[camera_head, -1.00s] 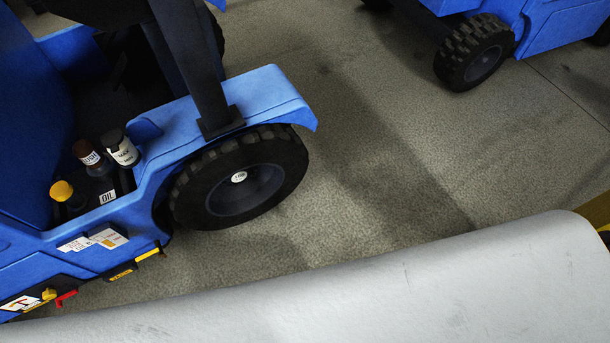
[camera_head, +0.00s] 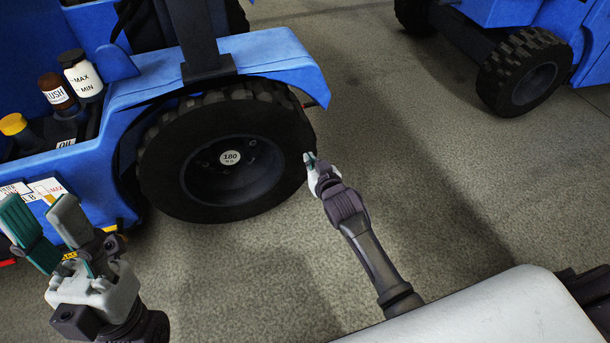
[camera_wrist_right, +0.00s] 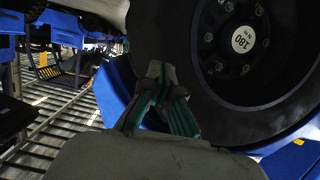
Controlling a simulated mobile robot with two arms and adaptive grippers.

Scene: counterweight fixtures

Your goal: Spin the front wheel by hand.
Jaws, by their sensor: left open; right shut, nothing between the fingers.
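The front wheel (camera_head: 225,150) is a black treaded tyre with a dark rim and a white hub disc marked 180, under the blue fender of a vehicle. My right gripper (camera_head: 310,158) is shut and empty, its fingertips at the tyre's right edge. In the right wrist view the shut fingertips (camera_wrist_right: 160,75) are in front of the wheel's sidewall (camera_wrist_right: 215,115). I cannot tell whether they touch it. My left gripper (camera_head: 45,220) is open and empty at lower left, before the vehicle's side and apart from the wheel.
The blue fender (camera_head: 260,60) arches over the wheel. Bottles, including a white one (camera_head: 82,75), stand in a bay on the vehicle. A second blue vehicle's wheel (camera_head: 522,72) is at upper right. The floor (camera_head: 410,150) between the vehicles is clear.

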